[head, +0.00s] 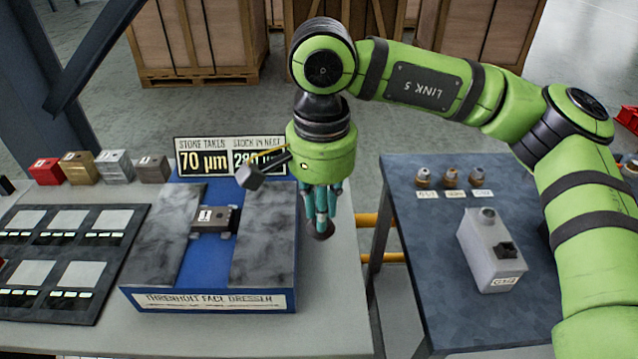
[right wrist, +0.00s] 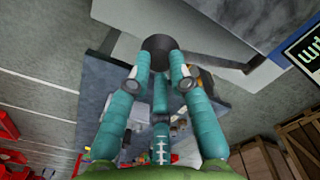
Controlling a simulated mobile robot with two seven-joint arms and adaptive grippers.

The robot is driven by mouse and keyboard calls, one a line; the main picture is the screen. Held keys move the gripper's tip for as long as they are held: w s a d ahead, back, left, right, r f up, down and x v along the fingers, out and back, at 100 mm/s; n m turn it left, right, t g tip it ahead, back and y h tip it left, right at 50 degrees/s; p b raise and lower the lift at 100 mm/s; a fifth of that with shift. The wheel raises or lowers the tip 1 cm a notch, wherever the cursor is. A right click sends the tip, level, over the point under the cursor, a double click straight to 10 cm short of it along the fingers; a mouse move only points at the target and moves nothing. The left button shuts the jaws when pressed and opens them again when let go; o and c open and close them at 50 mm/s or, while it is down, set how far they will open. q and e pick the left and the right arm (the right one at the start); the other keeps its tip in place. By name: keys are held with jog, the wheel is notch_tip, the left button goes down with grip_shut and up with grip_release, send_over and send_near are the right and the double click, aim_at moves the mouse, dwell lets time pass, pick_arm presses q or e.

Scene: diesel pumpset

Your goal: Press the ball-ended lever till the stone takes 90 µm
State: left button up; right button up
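The face dresser (head: 215,300) is a blue bed with grey plates, on the left table. Its left sign (head: 204,158) reads "STONE TAKES 70 µm"; the sign beside it reads about 280 µm, partly covered. A dark block marked 1 (head: 215,218) sits between the plates. My right gripper (head: 322,222) points down just right of the dresser, its teal fingers close to each other. A dark round knob, apparently the lever's ball (head: 321,231), is at the fingertips; it also shows there in the right wrist view (right wrist: 158,46). Contact is unclear. My left gripper is not visible.
Several numbered blocks (head: 111,165) stand at the left table's back, with a dark panel of trays (head: 62,262) in front. Wooden crates (head: 210,40) stand behind.

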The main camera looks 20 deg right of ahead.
notch_tip(320, 180, up, 8)
jog(key=w+p, duration=0.1)
jog(key=p, duration=0.3)
jog(key=shift+w+d+f, duration=0.2)
jog(key=shift+w+f, duration=0.05)
dwell(0.3)
